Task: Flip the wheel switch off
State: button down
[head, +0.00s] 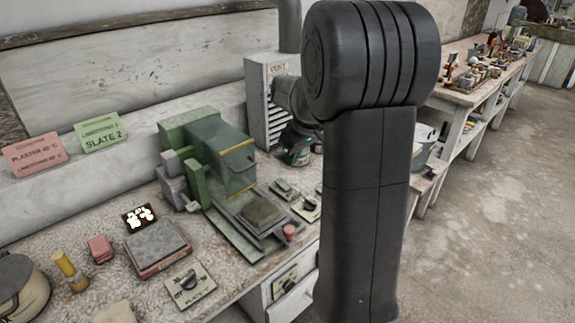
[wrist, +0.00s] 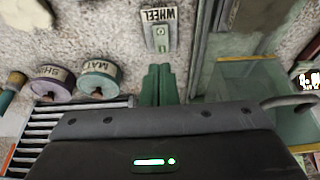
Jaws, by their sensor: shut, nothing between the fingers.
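The wheel switch (wrist: 161,42) is a small grey plate with a pale green part, below a white label reading WHEEL (wrist: 158,14), which appears upside down in the wrist view. Whether it is on or off is too small to tell. My gripper (wrist: 159,68) has green fingers, shut together and empty. Their tips are just below the switch in the wrist view, with a small gap in the picture; I cannot tell whether they touch it.
A green machine (head: 205,140) with a clear guard stands beside the switch area. Two labelled jars, one purple (wrist: 52,82) and one teal (wrist: 98,78), stand left of my fingers in the wrist view. A louvred vent box (head: 262,95) stands behind. A plate switch (head: 188,283) lies nearer the front.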

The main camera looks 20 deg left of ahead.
jog(key=v, duration=0.2)
jog(key=d+v, duration=0.1)
jog(key=v, duration=0.1)
jog(key=shift+s+d+r, duration=0.1)
jog(key=shift+s+r, duration=0.05)
jog(key=shift+s, duration=0.05)
send_over(286, 185)
notch_tip(286, 185, down, 9)
jog(key=shift+d+r, duration=0.1)
jog(key=shift+r, duration=0.05)
jog(key=shift+h, duration=0.5)
jog(key=shift+a+v, duration=0.2)
jog(key=shift+v, duration=2.75)
jog(key=shift+w+g, duration=0.15)
jog(key=shift+g, duration=0.15)
